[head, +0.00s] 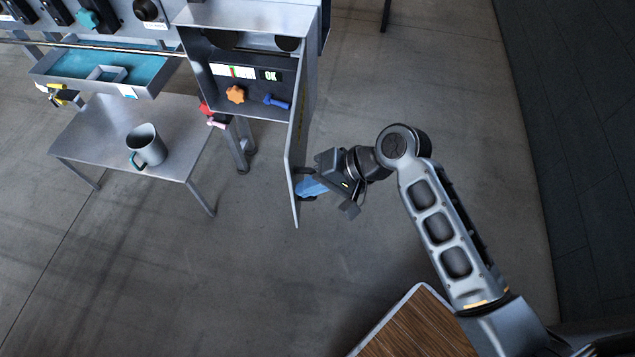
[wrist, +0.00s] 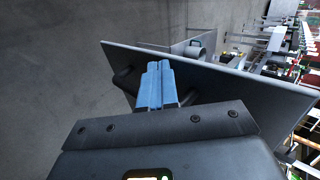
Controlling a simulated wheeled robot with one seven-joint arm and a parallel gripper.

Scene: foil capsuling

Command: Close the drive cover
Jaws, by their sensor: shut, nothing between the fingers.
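The drive cover (head: 299,150) is a grey metal door on the right side of the machine's control box (head: 240,75). In the head view it stands wide open, swung out toward me. In the wrist view the cover (wrist: 235,92) is a tilted flat panel with a dark bar handle (wrist: 124,76) on its face. My gripper (head: 304,187) has blue fingers and is at the cover's outer face near its free edge. In the wrist view my gripper (wrist: 157,80) is shut and empty, its fingers between the ends of the handle. I cannot tell whether they touch the panel.
The open box shows an orange star knob (head: 235,94), a blue handle (head: 276,101) and an OK display (head: 270,76). A metal table (head: 95,140) with a grey jug (head: 146,143) stands left. A blue-lined tray (head: 100,72) is above it.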

